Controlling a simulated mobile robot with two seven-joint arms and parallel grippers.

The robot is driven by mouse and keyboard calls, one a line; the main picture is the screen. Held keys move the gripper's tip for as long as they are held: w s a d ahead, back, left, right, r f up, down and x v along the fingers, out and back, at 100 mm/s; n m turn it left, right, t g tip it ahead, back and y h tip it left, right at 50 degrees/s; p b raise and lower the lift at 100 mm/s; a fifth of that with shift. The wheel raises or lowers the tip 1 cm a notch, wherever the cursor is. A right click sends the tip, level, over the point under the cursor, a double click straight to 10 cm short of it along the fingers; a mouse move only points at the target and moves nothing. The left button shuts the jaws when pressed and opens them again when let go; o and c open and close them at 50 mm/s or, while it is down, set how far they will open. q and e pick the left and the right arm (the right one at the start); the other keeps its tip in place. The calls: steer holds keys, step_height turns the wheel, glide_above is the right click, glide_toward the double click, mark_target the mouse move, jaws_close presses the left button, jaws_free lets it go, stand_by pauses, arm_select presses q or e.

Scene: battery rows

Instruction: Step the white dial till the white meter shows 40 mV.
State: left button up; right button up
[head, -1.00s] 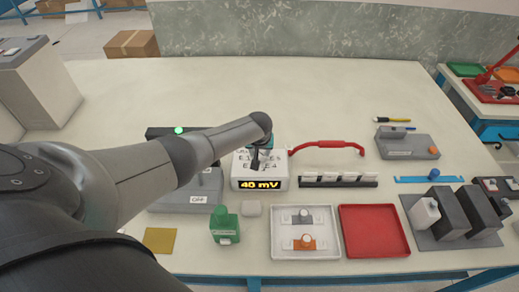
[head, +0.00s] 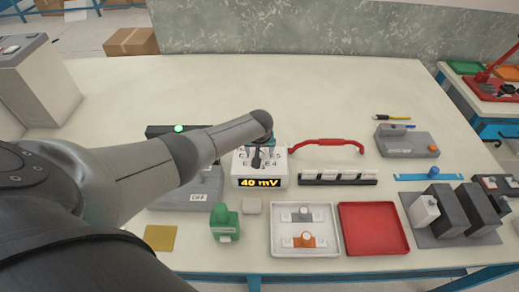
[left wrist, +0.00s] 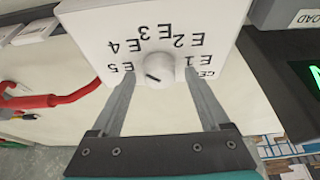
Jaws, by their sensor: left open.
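The white meter (head: 262,184) stands mid-table in the head view. Its display reads 40 mV in yellow. The white dial (left wrist: 158,67) sits on its top face in the left wrist view, with marks E1 to E5 around it and a dark line on the knob. I cannot tell for certain which mark the line points at. My left gripper (left wrist: 160,85) is open, with one finger on each side of the dial; contact is not clear. In the head view the left gripper (head: 260,153) hides the dial and some marks. My right gripper is not in view.
A red handle (head: 327,142) is just right of the meter. A black strip with white blocks (head: 338,178), a white tray (head: 305,251) and a red tray (head: 374,230) lie nearby. A green object (head: 224,222) stands in front. The table behind the meter is clear.

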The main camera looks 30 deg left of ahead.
arm_select(q)
steer(key=shift+r, duration=0.15)
steer(key=shift+s+d+r+p, duration=0.1)
steer(key=shift+r+p, duration=0.2)
steer(key=shift+p, duration=0.05)
steer(key=p+v, duration=0.4)
steer(key=v, duration=1)
steer(key=shift+p, duration=0.35)
steer(key=shift+s, duration=0.2)
